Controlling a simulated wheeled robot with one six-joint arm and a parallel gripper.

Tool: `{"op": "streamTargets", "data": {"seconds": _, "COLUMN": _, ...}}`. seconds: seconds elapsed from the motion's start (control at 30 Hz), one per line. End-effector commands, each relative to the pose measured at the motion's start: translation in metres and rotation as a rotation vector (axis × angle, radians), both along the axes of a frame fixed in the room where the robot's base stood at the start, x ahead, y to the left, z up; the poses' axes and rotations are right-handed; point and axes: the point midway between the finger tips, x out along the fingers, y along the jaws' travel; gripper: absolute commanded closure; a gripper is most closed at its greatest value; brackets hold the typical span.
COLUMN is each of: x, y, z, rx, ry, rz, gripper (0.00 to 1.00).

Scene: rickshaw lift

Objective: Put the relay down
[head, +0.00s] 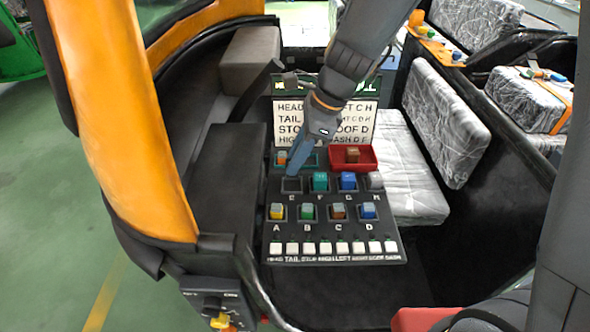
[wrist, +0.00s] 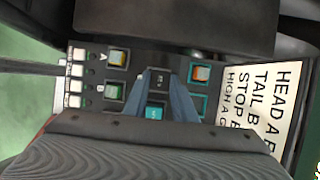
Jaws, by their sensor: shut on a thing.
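My gripper (head: 294,172) points down at the upper row of the relay panel (head: 326,189), right at position E. In the wrist view its blue fingers (wrist: 168,82) are shut on a dark relay (wrist: 160,79). The relay is mostly hidden by the fingers, and I cannot tell whether it is seated in the socket or just above it. Teal relay F (head: 320,182), blue relay G (head: 348,181) and grey relay H (head: 375,180) sit in the same row. Relays A (head: 277,211), B (head: 307,211), C (head: 338,211) and D (head: 368,211) fill the lower row.
Behind the upper row, a teal tray (head: 312,160) holds an orange-topped relay (head: 282,157), and a red tray (head: 367,162) holds a brown relay (head: 352,155). A lettered chart (head: 350,122) stands behind them. White switches (head: 325,248) line the panel's front edge. An orange pillar (head: 120,110) rises at left.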

Motion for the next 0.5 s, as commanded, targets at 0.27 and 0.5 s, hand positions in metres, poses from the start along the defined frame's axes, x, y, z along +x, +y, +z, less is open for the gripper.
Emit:
{"op": "streamTargets", "data": {"seconds": 0.27, "x": -0.001, "y": 0.001, "z": -0.032, "rx": 0.0, "ry": 0.003, "rz": 0.002, "gripper": 0.97}}
{"op": "streamTargets", "data": {"seconds": 0.5, "x": -0.001, "y": 0.001, "z": -0.042, "rx": 0.0, "ry": -0.002, "rz": 0.004, "gripper": 0.97}}
